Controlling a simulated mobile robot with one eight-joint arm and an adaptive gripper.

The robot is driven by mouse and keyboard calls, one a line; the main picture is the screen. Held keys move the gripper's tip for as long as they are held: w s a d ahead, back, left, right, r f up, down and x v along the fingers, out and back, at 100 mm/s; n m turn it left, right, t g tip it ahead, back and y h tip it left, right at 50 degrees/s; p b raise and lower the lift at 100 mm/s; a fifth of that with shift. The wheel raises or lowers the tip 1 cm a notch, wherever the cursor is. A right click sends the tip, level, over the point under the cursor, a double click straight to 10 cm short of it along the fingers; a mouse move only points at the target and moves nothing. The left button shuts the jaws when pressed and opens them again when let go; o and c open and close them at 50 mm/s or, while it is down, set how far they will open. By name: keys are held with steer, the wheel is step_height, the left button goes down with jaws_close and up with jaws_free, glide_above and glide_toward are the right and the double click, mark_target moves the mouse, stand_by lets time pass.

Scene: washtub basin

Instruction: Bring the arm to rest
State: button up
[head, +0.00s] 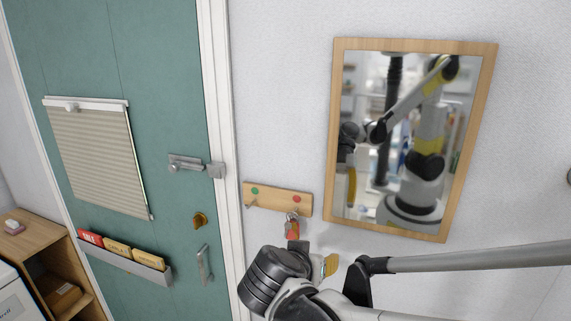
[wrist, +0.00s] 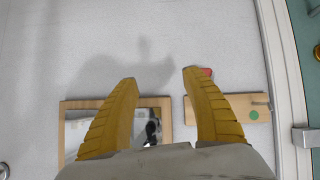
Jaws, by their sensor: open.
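My arm reaches in from the right in the head view, with my gripper (head: 328,265) in front of the wall below the mirror and the hook board. One yellow finger shows there; the wrist hides much of the rest. In the wrist view my gripper (wrist: 160,76) has its two yellow fingers spread apart, with only bare wall visible between their tips. It holds nothing.
A wooden hook board (head: 276,200) carries a hanging red-tagged item (head: 291,228), close to my gripper in the picture. A wood-framed mirror (head: 330,130) hangs right of it. Left is a green door (head: 165,100) with a latch (head: 188,164) and a pocket (head: 125,262).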

steer(key=s+d+f+n+g+y+b, duration=0.1)
steer(key=s+d+f+y+b, duration=0.1)
steer(key=s+d+f+b, duration=0.4)
steer(key=s+d+f+n+g+y+b, duration=0.2)
steer(key=s+d+f+b, duration=0.5)
steer(key=s+f, duration=0.3)
step_height(320, 180, down, 3)
steer(key=shift+s+f+b, duration=0.1)
steer(key=shift+s+b, duration=0.15)
steer(key=shift+b, duration=0.45)
